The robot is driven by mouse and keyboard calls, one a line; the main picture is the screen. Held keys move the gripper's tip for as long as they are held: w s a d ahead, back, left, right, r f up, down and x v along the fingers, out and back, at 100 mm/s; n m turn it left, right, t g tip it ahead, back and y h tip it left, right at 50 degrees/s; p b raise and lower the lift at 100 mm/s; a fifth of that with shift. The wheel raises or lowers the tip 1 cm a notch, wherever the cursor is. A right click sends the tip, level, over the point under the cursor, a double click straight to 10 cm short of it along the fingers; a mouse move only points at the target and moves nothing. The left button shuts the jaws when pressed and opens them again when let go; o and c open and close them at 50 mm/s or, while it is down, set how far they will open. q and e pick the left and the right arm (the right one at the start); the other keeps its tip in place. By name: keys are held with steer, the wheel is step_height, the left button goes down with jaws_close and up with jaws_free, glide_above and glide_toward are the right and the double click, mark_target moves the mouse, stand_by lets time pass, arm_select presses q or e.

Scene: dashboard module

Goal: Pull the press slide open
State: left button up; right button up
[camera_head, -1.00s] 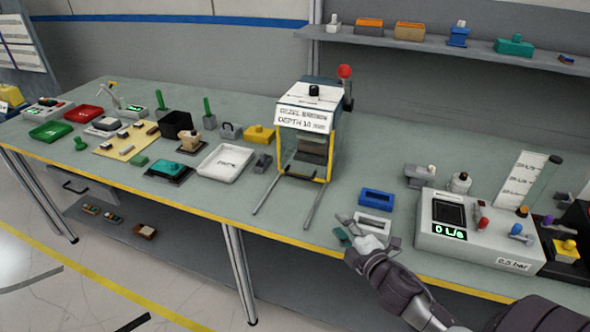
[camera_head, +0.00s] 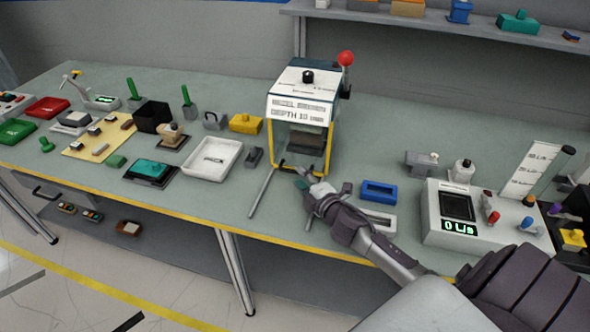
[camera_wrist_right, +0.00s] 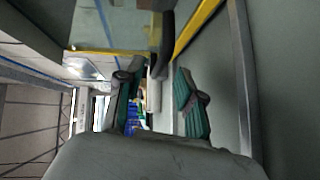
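The press (camera_head: 304,97) stands mid-table, with a white sloped top, a black knob, a red ball lever and a yellow-edged front. Its slide handle (camera_head: 290,164), a dark curved bar, is low at the front; the slide looks in. Two metal rails reach toward the table's front edge; the right one is partly hidden by my arm. My right gripper (camera_head: 306,188) is just in front of the handle. In the right wrist view its teal-padded fingers (camera_wrist_right: 160,103) are apart, with a dark bar, likely the handle (camera_wrist_right: 163,45), ahead between them. Contact cannot be told. My left gripper is out of view.
A blue tray (camera_head: 379,191) and a white tray (camera_head: 377,221) lie right of my gripper. A grey meter box (camera_head: 450,235) stands farther right. A white tray (camera_head: 212,158) and a small dark block (camera_head: 254,156) lie left of the press. The table between the rails is clear.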

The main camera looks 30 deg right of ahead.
mark_target(295, 172)
steer(key=w, duration=0.3)
steer(key=shift+w+d+f, duration=0.1)
steer(key=shift+w+f, duration=0.05)
steer(key=shift+f, duration=0.05)
steer(key=shift+w, duration=0.2)
steer(key=shift+f, duration=0.1)
steer(key=shift+c, duration=0.6)
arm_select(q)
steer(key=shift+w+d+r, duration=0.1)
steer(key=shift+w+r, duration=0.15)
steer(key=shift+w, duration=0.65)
arm_select(e)
jaws_close()
